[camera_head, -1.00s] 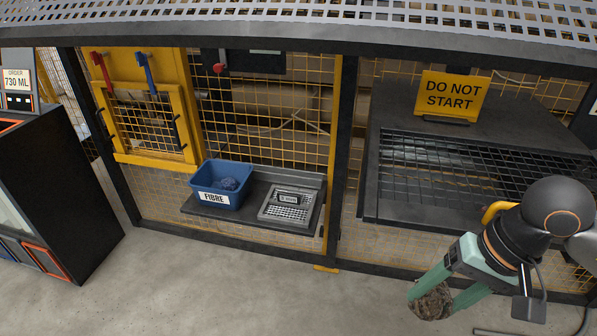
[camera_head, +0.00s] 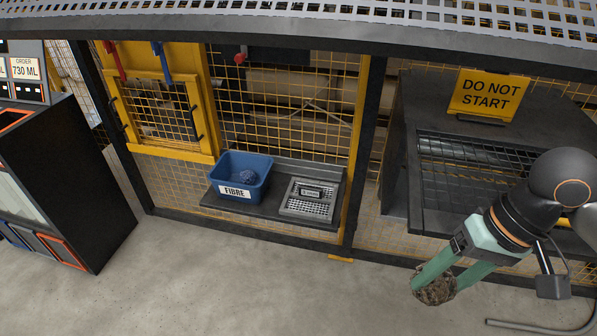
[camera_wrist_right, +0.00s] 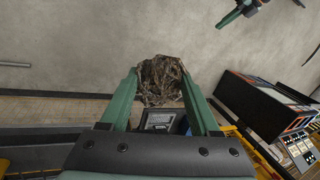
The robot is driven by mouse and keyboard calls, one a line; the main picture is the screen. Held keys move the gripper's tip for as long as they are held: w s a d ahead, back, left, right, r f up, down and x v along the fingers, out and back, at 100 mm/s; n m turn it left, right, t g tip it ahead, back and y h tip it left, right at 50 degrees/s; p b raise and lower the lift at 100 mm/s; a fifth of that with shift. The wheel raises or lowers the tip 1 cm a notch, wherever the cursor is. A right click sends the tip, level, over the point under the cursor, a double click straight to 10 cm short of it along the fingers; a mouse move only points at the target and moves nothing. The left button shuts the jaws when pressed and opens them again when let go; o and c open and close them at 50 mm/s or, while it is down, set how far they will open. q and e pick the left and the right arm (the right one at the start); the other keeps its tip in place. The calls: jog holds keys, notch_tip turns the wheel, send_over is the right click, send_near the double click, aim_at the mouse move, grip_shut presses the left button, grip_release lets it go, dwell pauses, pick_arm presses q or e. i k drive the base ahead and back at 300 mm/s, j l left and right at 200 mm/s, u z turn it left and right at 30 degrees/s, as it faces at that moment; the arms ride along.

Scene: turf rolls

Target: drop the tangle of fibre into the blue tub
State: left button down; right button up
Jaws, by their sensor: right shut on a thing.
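The tangle of fibre (camera_head: 434,288), a brown matted clump, is between the green fingers of my right gripper (camera_head: 441,281), which is shut on it above the floor. The tangle also shows in the right wrist view (camera_wrist_right: 162,80), between the fingertips. The blue tub (camera_head: 255,187), labelled FIBRE, stands on a dark shelf left of and beyond the gripper, with a bluish clump inside. In the right wrist view a sliver of blue (camera_wrist_right: 181,125) shows behind the gripper. Part of my left gripper (camera_wrist_right: 245,12) seems to show at that view's top edge; its jaw opening is unclear.
A grey slotted tray (camera_head: 309,200) sits right of the tub on the shelf (camera_head: 265,210). A dark post (camera_head: 365,150) and a machine with a DO NOT START sign (camera_head: 488,95) stand further right. A perforated ledge overhangs the top. The floor in front is clear.

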aim_at(241, 196)
jog(key=i+j, duration=0.15)
jog(key=j, duration=0.2)
jog(key=i+j+z, duration=0.2)
jog(key=i+j, duration=0.15)
jog(key=j, duration=0.3)
jog(key=i+j, duration=0.15)
jog(key=j, duration=0.2)
jog(key=i+j+z, duration=0.1)
jog(key=j, duration=0.25)
jog(key=i+j, duration=0.2)
jog(key=j, duration=0.2)
jog(key=i+j+z, duration=0.15)
jog(key=j, duration=0.2)
jog(key=i+j, duration=0.1)
jog(key=j, duration=0.25)
jog(key=i+j+z, duration=0.1)
jog(key=j, duration=0.25)
jog(key=i+j+z, duration=0.1)
jog(key=i+j, duration=0.2)
